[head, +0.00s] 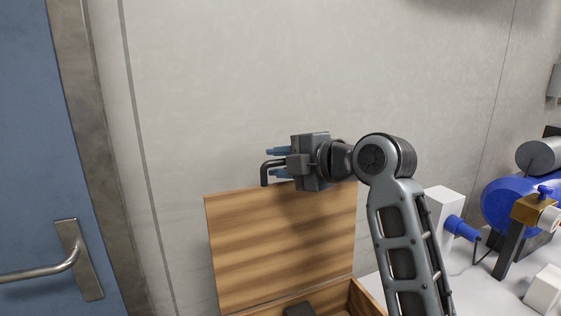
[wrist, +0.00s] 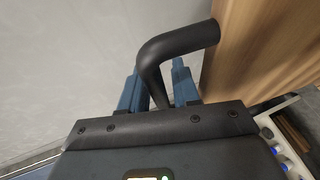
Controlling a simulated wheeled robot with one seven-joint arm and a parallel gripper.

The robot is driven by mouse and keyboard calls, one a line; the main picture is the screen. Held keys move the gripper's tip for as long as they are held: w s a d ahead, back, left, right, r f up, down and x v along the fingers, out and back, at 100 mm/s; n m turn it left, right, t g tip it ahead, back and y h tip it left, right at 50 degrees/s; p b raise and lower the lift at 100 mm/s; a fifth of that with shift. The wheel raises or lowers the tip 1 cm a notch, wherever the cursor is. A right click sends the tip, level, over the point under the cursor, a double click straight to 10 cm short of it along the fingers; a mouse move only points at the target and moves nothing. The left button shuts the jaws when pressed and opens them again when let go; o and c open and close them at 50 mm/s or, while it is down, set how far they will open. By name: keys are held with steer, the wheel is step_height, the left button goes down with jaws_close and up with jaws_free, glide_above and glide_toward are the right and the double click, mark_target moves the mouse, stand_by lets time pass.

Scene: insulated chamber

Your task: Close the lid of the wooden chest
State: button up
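The wooden chest (head: 363,298) stands at the bottom of the head view, with only its upper part in frame. Its lid (head: 255,240) stands open, nearly upright near the wall; its edge also shows in the wrist view (wrist: 250,50). A black bent handle (head: 265,172) sits at the middle of the lid's top edge. My gripper (head: 278,162) is level with the handle, its blue fingers above and below the bar. In the wrist view the handle (wrist: 155,60) passes between the fingers (wrist: 158,90). A gap shows above the bar, so the fingers look open around it.
A dark object (head: 299,310) lies inside the chest. To the right, a white surface (head: 405,275) carries a white box with a blue nozzle (head: 445,207) and a blue machine (head: 505,200). A blue door (head: 40,130) with a metal handle is on the left. Bare wall is behind.

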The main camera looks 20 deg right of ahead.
jaws_close()
steer(key=shift+s, duration=0.1)
stand_by(0.3)
